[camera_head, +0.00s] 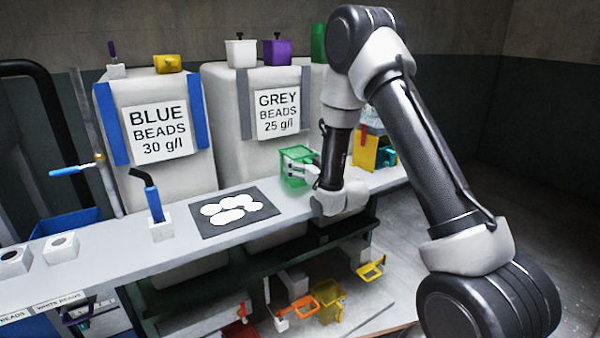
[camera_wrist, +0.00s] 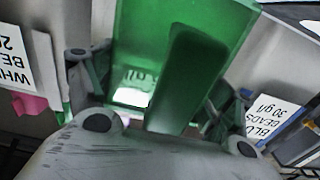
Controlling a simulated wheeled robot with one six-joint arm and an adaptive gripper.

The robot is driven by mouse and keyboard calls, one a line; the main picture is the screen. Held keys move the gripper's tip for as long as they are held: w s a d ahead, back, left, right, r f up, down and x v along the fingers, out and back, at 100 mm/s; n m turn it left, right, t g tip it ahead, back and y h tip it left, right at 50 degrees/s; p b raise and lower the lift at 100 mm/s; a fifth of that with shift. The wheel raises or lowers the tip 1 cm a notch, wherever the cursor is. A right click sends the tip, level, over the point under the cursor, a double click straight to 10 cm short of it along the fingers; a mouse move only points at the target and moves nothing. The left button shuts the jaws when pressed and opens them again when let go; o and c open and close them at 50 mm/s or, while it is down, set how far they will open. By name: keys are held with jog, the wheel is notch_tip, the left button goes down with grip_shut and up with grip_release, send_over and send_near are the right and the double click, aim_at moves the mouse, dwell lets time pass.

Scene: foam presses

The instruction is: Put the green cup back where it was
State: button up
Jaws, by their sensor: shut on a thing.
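The green cup (camera_head: 297,166) is at my gripper (camera_head: 314,172) in the head view, at the shelf's height, beside the dark mat. In the wrist view the green cup (camera_wrist: 178,60) fills the upper middle, and my gripper (camera_wrist: 155,95) is shut on it with a finger at each side. I cannot tell from these views whether the cup touches the shelf. Part of the cup is hidden behind the gripper in the head view.
The shelf (camera_head: 110,262) carries a dark mat with white shapes (camera_head: 233,212) and a blue-handled tool in a white holder (camera_head: 160,225). Bead containers labelled blue (camera_head: 188,175) and grey (camera_head: 225,120) stand behind. A yellow item (camera_head: 364,150) stands right of the gripper. Orange and yellow scoops (camera_head: 328,300) are below.

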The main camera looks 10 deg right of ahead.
jog(key=shift+d+f, duration=0.1)
jog(key=shift+f, duration=1.3)
jog(key=shift+f, duration=0.2)
jog(key=o, duration=1)
